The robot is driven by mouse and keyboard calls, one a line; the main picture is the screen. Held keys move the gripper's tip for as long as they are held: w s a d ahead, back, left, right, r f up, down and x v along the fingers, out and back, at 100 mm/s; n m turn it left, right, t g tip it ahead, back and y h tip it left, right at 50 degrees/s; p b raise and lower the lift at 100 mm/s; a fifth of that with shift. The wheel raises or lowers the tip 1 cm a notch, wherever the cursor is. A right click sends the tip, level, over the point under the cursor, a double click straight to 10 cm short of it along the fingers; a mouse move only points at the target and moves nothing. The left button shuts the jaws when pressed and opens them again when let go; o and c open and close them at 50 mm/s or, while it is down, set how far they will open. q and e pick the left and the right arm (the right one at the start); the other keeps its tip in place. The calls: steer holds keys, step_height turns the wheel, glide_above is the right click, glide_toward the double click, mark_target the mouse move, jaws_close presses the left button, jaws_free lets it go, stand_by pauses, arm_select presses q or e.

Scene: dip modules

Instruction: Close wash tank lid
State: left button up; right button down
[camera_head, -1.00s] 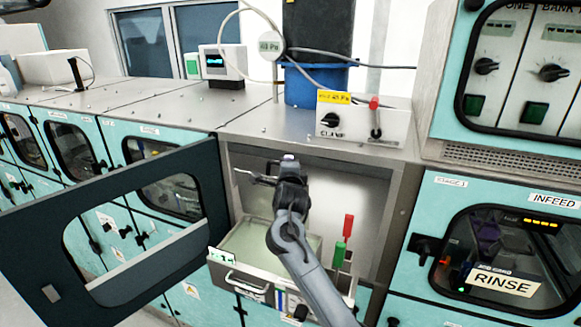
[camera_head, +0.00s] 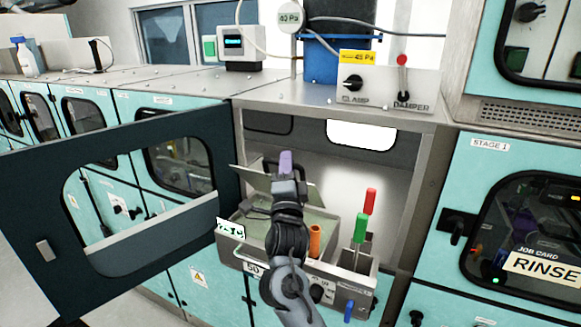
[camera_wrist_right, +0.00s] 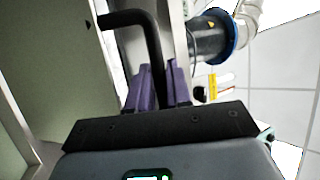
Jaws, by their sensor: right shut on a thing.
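The wash tank (camera_head: 240,246) is a metal tank with a front handle, inside the open cabinet bay. Its pale lid (camera_head: 250,179) stands raised and tilted at the tank's back, partly hidden by my arm. In the right wrist view the lid (camera_wrist_right: 55,60) is a pale panel at left, with a black bar handle (camera_wrist_right: 135,18) on it. My right gripper (camera_head: 286,162) is over the tank at the lid. In the wrist view its purple fingers (camera_wrist_right: 160,92) are shut on the handle. My left gripper is out of view.
The dark cabinet door (camera_head: 45,215) is swung open to the left. A clamp and damper box (camera_head: 385,90) sits on top.

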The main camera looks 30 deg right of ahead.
steer(key=shift+a, duration=0.1)
steer(key=c, duration=1.1)
jaws_free()
steer(key=shift+s+a+f, duration=0.1)
steer(key=shift+f, duration=0.05)
steer(key=b+v, duration=0.2)
steer(key=v, duration=0.8)
steer(key=shift+s+a, duration=0.15)
steer(key=shift+s, duration=0.05)
